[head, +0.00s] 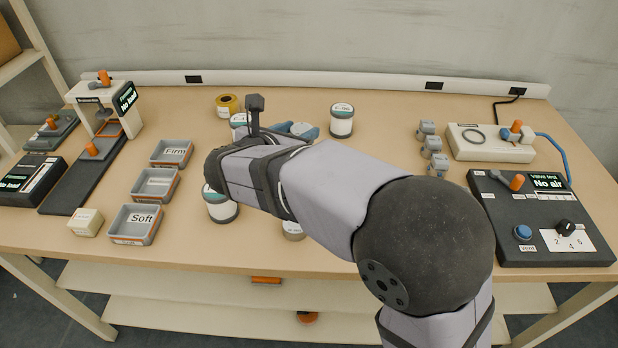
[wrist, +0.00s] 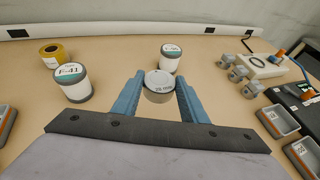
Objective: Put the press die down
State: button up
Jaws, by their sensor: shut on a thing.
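The press die (wrist: 158,86), a short round grey-beige piece with a pale top marked "24 mm", sits between the two blue fingers of my gripper (wrist: 159,92) in the wrist view. The fingers are shut on its sides. In the head view the blue fingers (head: 300,130) show just beyond my wrist, over the back middle of the bench, and my arm hides most of the gripper.
A white jar (wrist: 170,57) stands just behind the die, and jar F-41 (wrist: 72,82) stands to its left. A yellow roll (head: 228,105) lies farther left. Several grey blocks (head: 431,148) stand to the right. Bare bench (head: 385,120) lies between the jar and those blocks.

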jog(key=shift+s+d+f, duration=0.25)
jog(key=shift+d+f, duration=0.1)
jog(key=shift+d, duration=0.05)
jog(key=shift+s+d+m+h, duration=0.1)
jog(key=shift+d+m+h, duration=0.2)
jog(key=shift+d+h, duration=0.1)
jog(key=shift+f+b, duration=0.85)
jog(key=shift+f, duration=4.15)
jog(key=shift+f, duration=0.1)
jog(key=o, duration=1.3)
